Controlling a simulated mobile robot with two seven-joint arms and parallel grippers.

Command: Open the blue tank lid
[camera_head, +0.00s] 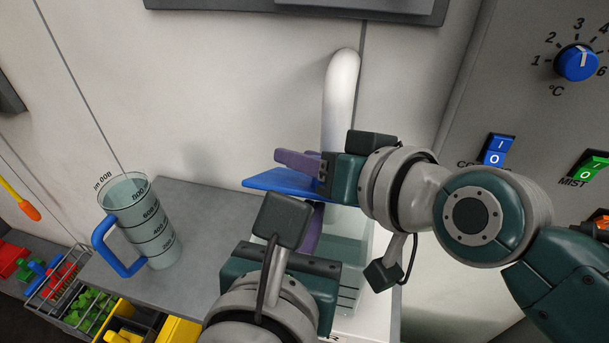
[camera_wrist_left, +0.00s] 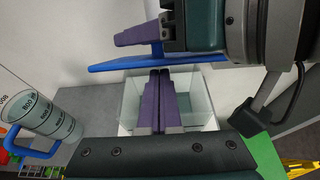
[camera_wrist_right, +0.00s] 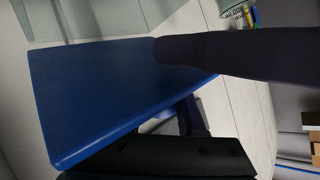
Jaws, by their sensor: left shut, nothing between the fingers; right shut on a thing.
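The blue lid (camera_head: 285,182) is a flat plate held above the clear tank (camera_head: 347,262). My right gripper (camera_head: 312,168) is shut on the lid, with one purple finger on each side; the right wrist view shows the lid (camera_wrist_right: 110,95) large between its fingers (camera_wrist_right: 175,78). The left wrist view shows the lid (camera_wrist_left: 130,64) edge-on above the tank (camera_wrist_left: 204,108), whose inside shows from above, with a gap between lid and rim. My left gripper (camera_wrist_left: 160,74) is shut and empty in front of the tank, its fingertips just below the lid. My left gripper hides part of the tank in the head view.
A measuring jug (camera_head: 150,225) with a blue handle stands on the grey counter (camera_head: 205,215) to the left. A white curved pipe (camera_head: 341,95) rises behind the tank. A control panel with a blue knob (camera_head: 577,62) is at the right. A wire basket (camera_head: 85,300) sits lower left.

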